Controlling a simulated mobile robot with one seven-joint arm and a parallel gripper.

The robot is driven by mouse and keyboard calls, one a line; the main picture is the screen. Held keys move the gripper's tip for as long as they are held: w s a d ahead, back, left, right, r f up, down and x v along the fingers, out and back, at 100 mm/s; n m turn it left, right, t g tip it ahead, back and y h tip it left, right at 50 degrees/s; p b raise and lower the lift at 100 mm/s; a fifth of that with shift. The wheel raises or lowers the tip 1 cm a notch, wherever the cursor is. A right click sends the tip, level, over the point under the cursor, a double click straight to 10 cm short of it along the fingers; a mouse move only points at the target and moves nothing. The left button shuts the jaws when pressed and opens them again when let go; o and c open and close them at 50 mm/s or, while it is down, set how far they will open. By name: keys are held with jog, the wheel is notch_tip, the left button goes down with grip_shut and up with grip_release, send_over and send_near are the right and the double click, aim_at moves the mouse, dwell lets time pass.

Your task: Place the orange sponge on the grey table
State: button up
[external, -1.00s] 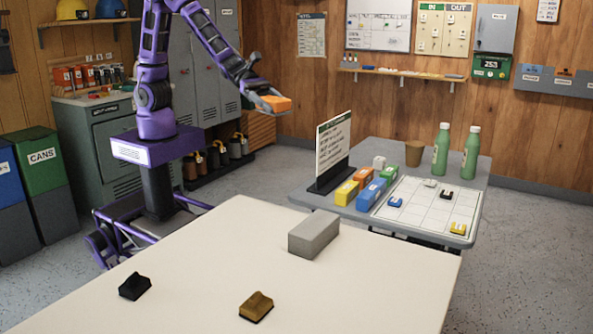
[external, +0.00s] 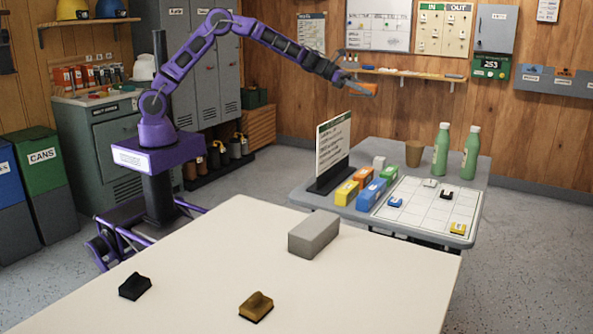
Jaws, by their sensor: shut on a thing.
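The orange sponge (external: 364,90) is held up in the air by my gripper (external: 352,85), which is shut on it. In the picture it shows above the sign at the back of the grey table, apart from the table. The grey table (external: 304,198) stands at the middle right, with several things on its top. Part of the sponge is hidden by the gripper fingers.
On the grey table are a standing sign (external: 333,146), several coloured blocks (external: 369,195), a white grid board (external: 432,207) with small pieces, a brown cup (external: 413,153) and two green bottles (external: 470,154). A cream table (external: 200,255) with a grey block (external: 313,236) stands in front.

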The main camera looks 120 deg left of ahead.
jog(key=s+a+n+y, duration=0.1)
jog(key=s+a, duration=0.2)
jog(key=a, duration=0.5)
jog(key=s+a+n+y, duration=0.1)
jog(key=s+a+y, duration=0.1)
jog(key=a, duration=0.5)
send_over(362, 158)
notch_tip(362, 158, down, 21)
jog(key=shift+g, duration=0.4)
jog(key=shift+w+a+f+b, duration=0.1)
jog(key=shift+f+b, duration=0.75)
jog(key=shift+f, duration=1)
jog(key=shift+w+f+b, duration=0.1)
jog(key=shift+f+b, duration=0.75)
jog(key=shift+f, duration=1)
jog(key=shift+f+n, duration=0.3)
jog(key=shift+f, duration=0.3)
jog(key=o, duration=1.4)
jog(key=shift+s+r, duration=0.1)
jog(key=p+v, duration=0.1)
jog(key=v, duration=1.6)
jog(key=shift+s+r, duration=0.1)
jog(key=shift+r, duration=0.05)
